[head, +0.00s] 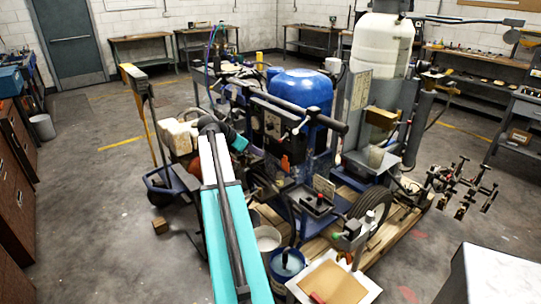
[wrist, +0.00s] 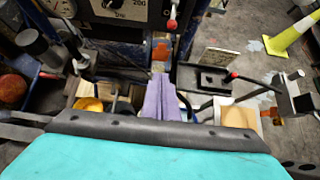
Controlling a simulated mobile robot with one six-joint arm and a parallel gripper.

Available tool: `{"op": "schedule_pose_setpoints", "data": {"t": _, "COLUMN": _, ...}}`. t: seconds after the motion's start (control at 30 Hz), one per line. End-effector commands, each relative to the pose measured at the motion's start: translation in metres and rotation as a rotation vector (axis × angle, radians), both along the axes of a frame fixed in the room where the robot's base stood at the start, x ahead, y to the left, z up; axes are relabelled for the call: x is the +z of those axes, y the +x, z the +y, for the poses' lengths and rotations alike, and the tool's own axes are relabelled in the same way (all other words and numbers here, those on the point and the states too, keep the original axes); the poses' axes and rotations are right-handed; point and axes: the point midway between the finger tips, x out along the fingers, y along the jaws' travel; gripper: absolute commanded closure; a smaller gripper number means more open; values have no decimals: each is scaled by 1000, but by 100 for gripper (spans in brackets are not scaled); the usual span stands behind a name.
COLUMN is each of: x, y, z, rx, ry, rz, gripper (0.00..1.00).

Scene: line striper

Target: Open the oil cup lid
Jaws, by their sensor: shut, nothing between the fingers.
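My gripper (wrist: 162,84) shows in the wrist view as two purple fingers pressed together, with nothing between them. It points at the line striper's lower front. A dark cylinder with a grey top (wrist: 32,40) stands at the left of the wrist view, apart from the fingers. A black tray-like part (wrist: 207,80) with a red-tipped lever (wrist: 232,76) lies right of them.
A gauge panel (wrist: 115,8) is above the fingers in the wrist view. In the head view, a white bucket (head: 267,238) and a bucket of blue liquid (head: 287,265) stand before the striper. A wheel (head: 372,205) is to its right. Open floor (head: 90,215) lies left.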

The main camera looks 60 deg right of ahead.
Motion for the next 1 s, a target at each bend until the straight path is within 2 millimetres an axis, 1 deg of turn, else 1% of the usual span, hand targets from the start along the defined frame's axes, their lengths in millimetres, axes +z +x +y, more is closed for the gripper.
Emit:
{"op": "schedule_pose_setpoints", "data": {"t": 0.27, "x": -14, "y": -7, "z": -15, "rx": -1, "ry": 1, "rz": 1, "gripper": 100}}
{"op": "schedule_pose_setpoints", "data": {"t": 0.83, "x": -66, "y": -31, "z": -70, "rx": -1, "ry": 1, "rz": 1, "gripper": 100}}
{"op": "schedule_pose_setpoints", "data": {"t": 0.87, "x": -63, "y": -33, "z": -75, "rx": -2, "ry": 0, "rz": 1, "gripper": 100}}
{"op": "schedule_pose_setpoints", "data": {"t": 1.0, "x": -62, "y": -40, "z": -90, "rx": -1, "ry": 0, "rz": -1, "gripper": 100}}
